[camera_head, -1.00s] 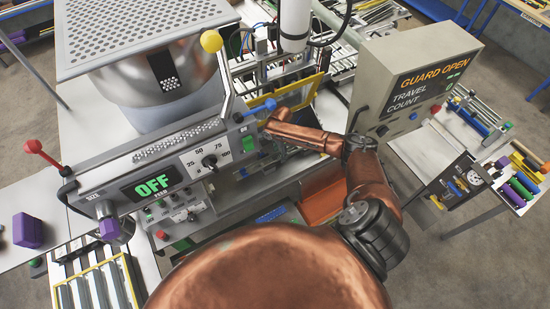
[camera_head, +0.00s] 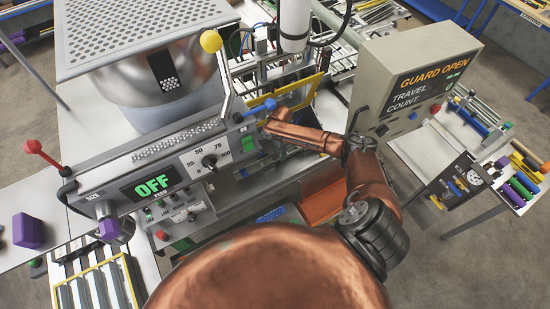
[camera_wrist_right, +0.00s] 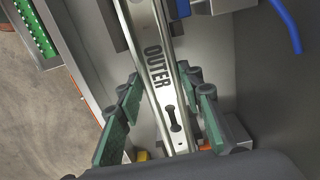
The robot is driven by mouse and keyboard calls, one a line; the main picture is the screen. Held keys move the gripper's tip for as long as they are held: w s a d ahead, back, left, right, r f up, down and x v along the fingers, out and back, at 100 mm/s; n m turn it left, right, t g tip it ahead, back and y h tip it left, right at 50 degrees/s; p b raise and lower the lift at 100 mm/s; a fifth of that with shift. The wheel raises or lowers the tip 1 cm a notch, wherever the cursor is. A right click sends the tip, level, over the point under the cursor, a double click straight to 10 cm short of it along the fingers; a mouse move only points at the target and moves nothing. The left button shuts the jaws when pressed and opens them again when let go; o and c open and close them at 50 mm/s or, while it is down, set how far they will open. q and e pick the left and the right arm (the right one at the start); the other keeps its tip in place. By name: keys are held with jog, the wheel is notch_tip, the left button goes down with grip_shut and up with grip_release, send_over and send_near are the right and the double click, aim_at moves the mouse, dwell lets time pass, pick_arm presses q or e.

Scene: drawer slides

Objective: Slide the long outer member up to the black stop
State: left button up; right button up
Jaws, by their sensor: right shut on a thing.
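The long outer member is a bright metal channel marked OUTER (camera_wrist_right: 157,62). In the right wrist view it runs from the top edge down to between my right fingers, with a dark slot near its lower end. My right gripper (camera_wrist_right: 165,112) has green-padded fingers on both sides of the member and is shut on it. In the head view the copper right arm reaches into the machine behind the control panel, and its fingers and the member are hidden there. I cannot pick out the black stop with certainty. My left gripper is not in view.
The control panel (camera_head: 152,187) reads OFF, and a yellow-framed guard (camera_head: 300,92) stands behind my right arm. The display box (camera_head: 420,75) reads GUARD OPEN and stands close to the arm's right. An orange bin (camera_head: 322,203) is below. A blue rod (camera_wrist_right: 287,25) shows in the wrist view.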

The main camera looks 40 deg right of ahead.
jog(key=shift+s+d, duration=0.15)
jog(key=shift+d, duration=1)
jog(key=o, duration=1.3)
jog(key=shift+c, duration=0.5)
jog(key=shift+c, duration=0.9)
jog(key=shift+r+p, duration=0.3)
jog(key=shift+r, duration=3.7)
